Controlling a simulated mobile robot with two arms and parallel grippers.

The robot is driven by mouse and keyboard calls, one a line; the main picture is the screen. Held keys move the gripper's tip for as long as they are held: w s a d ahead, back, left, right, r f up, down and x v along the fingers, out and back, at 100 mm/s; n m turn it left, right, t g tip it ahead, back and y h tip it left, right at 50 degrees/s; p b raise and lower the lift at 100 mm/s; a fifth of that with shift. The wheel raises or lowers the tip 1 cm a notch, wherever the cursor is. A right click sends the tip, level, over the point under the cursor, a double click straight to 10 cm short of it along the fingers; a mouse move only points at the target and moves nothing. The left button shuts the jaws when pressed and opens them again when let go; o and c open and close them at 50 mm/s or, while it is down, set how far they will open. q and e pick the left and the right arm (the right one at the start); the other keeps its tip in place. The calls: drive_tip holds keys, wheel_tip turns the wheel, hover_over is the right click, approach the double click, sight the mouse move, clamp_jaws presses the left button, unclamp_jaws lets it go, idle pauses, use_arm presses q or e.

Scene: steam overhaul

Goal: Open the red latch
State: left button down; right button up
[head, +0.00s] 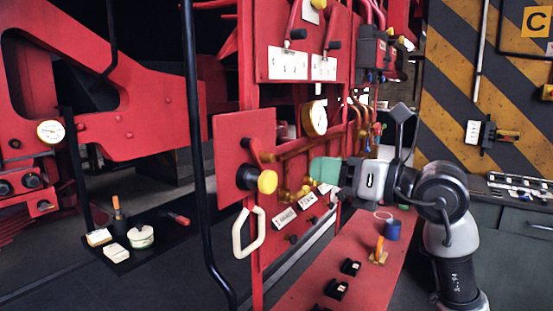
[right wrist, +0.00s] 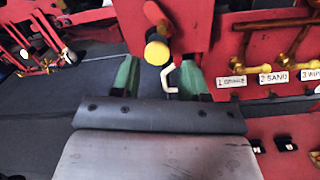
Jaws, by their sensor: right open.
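A red plate (head: 232,145) stands out from the red frame. It carries a black knob with a yellow end (head: 267,181), and a cream loop handle (head: 247,233) hangs below. I cannot tell for sure which part is the red latch. My right gripper (head: 318,170), with green fingers, is to the right of the yellow end and apart from it. In the right wrist view its fingers (right wrist: 158,78) are spread and empty. The yellow end (right wrist: 157,50) and the cream handle (right wrist: 169,78) show beyond the gap between them. My left gripper is out of view.
Brass pipes and labelled valves (head: 296,210) lie close beside my right gripper. A black upright pole (head: 193,130) stands left of the plate. A red bench (head: 335,270) with small parts is below. A dark mat (head: 165,238) with tools lies on the floor at left.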

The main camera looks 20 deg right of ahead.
sight(273, 159)
drive_tip(key=p+x, duration=0.3)
drive_tip(key=x, duration=0.6)
drive_tip(key=shift+w+d+p, duration=0.1)
drive_tip(key=shift+w+p, duration=0.1)
drive_tip(key=shift+p, duration=0.15)
drive_tip(key=shift+x, duration=0.8)
drive_tip(key=shift+f, duration=0.1)
clamp_jaws()
